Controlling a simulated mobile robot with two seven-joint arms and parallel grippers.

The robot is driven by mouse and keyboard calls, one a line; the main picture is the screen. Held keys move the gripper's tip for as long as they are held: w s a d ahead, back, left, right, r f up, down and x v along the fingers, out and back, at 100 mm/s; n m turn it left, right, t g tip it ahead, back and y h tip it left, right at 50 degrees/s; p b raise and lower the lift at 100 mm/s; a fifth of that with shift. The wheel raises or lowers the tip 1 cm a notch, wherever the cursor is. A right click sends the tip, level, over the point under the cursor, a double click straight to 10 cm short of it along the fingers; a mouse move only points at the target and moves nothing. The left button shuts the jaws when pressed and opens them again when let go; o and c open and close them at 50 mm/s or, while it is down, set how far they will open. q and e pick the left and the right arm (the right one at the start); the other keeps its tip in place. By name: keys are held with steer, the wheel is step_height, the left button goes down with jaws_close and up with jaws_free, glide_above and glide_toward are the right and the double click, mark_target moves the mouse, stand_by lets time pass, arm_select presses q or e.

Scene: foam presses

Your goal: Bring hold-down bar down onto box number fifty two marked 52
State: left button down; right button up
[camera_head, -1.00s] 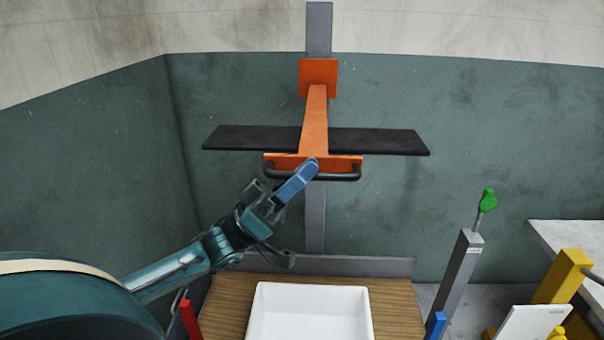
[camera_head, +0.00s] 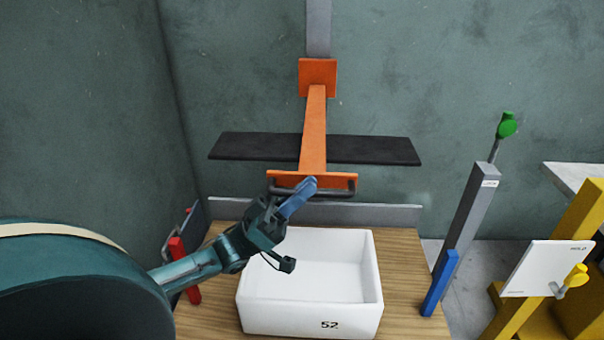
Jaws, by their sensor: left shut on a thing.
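The hold-down bar is a long black board (camera_head: 372,150) on an orange arm (camera_head: 314,130), which rides on a grey upright post (camera_head: 318,28). A dark handle (camera_head: 335,192) runs under its orange front plate. My left gripper (camera_head: 298,198) is shut on this handle near its middle. The white open box marked 52 (camera_head: 270,318) stands upright on the wooden table below. The bar is above the back of the box, with a gap between them. My right gripper is not in view.
The wooden table (camera_head: 405,290) has a red post (camera_head: 184,270) at left and a blue post (camera_head: 440,283) at right. A grey post with a green knob (camera_head: 506,126) and a yellow stand with a white panel (camera_head: 545,268) stand further right.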

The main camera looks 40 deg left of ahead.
arm_select(q)
step_height(320, 180, down, 28)
steer(key=b, duration=1.7)
steer(key=shift+f+b, duration=0.15)
steer(key=shift+b, duration=0.25)
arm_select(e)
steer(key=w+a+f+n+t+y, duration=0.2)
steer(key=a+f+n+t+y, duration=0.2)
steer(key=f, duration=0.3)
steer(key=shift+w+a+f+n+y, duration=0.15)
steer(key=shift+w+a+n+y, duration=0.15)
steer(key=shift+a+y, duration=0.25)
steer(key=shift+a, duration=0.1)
arm_select(q)
steer(key=c, duration=1.7)
jaws_free()
